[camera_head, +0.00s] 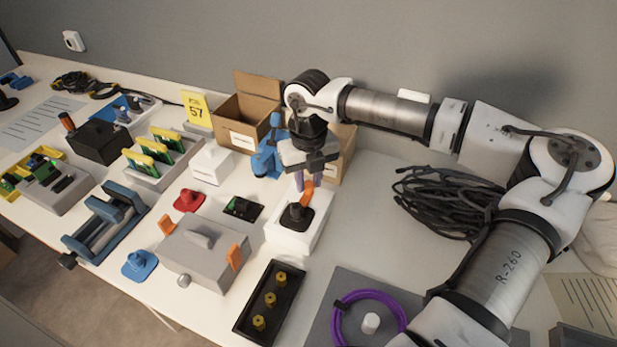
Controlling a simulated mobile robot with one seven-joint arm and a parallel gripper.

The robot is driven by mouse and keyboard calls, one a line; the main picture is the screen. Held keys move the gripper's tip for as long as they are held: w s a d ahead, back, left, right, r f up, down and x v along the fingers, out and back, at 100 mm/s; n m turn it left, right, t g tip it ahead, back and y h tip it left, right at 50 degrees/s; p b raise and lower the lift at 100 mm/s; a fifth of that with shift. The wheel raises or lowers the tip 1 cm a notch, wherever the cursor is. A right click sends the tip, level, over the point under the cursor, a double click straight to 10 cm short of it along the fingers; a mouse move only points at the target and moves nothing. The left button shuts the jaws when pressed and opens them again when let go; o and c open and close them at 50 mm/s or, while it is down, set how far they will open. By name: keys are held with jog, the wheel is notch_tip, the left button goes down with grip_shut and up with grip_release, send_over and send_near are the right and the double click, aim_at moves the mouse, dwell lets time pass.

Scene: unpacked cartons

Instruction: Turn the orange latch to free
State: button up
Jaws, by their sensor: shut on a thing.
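The orange latch (306,194) stands upright on a black base (297,216) on top of a white box (290,238), right of the table's middle. My gripper (307,183) points down from above, and its fingers are shut on the upper part of the latch. The fingers and gripper body hide the latch's top. How far the latch is turned cannot be told from this view.
A blue device (268,160) and open cartons (245,108) stand just behind my gripper. A small circuit board (243,208) and a grey case (205,250) with orange side clips lie to the left. A black tray (270,303) is in front. Coiled black cable (447,203) lies to the right.

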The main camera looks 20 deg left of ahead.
aim_at(308, 184)
jog(key=shift+f+n+b, duration=0.1)
jog(key=shift+n+b, duration=0.2)
jog(key=shift+b, duration=0.1)
jog(key=n+b, duration=0.2)
jog(key=shift+f+n, duration=0.1)
jog(key=shift+n, duration=0.3)
jog(key=n+b, duration=0.3)
jog(key=n, duration=0.2)
jog(key=n+b, duration=0.1)
jog(key=n, duration=0.4)
jog(key=shift+r+n+b, duration=0.2)
jog(key=shift+n+b, duration=0.45)
jog(key=shift+n, duration=1.55)
jog(key=o, duration=1)
notch_tip(308, 184, up, 14)
